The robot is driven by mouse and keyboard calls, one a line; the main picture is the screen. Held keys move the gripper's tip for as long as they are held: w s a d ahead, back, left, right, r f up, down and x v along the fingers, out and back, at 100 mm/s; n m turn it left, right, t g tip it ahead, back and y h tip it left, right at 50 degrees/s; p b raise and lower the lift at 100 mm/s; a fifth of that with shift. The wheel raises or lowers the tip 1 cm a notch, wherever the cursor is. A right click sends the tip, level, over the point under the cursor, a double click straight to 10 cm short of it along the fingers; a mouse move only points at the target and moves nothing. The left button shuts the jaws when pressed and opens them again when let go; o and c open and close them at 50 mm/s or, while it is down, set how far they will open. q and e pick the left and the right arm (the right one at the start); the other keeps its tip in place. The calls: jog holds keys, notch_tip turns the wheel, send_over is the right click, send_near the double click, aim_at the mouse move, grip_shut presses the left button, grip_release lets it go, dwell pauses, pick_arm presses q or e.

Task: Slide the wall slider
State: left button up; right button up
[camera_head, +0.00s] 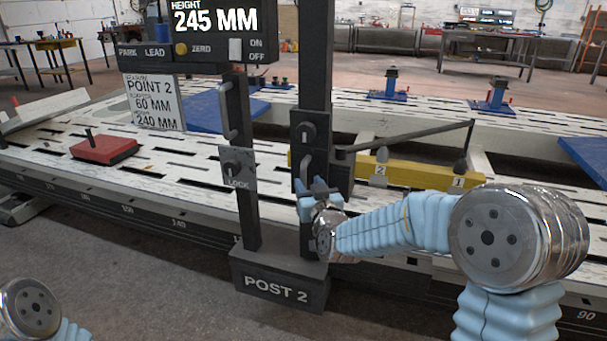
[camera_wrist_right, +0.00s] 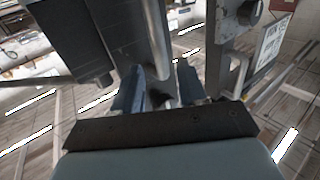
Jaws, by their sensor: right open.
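The slider carriage (camera_head: 309,128) is a dark block with a round knob, on a tall dark post above a base marked POST 2 (camera_head: 277,288). A grey handle (camera_head: 306,170) shows below the knob. My right gripper (camera_head: 318,188) is open just below and in front of this handle. In the right wrist view a grey bar (camera_wrist_right: 158,35) runs down toward the space between the right gripper's two blue fingers (camera_wrist_right: 160,88); I cannot tell whether they touch it. The display (camera_head: 215,20) reads HEIGHT 245 MM. My left gripper is out of view.
A second upright bar (camera_head: 246,210) with a LOCK plate (camera_head: 238,169) and handle stands left of the post. A card (camera_head: 153,102) reads POINT 2, 60 MM, 240 MM. A yellow bar (camera_head: 420,177) lies right. A red block (camera_head: 104,149) rests on the slotted bench (camera_head: 60,165).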

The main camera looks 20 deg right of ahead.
aim_at(304, 178)
jog(key=w, duration=0.5)
jog(key=shift+w+p, duration=0.2)
jog(key=shift+p, duration=0.1)
grip_shut()
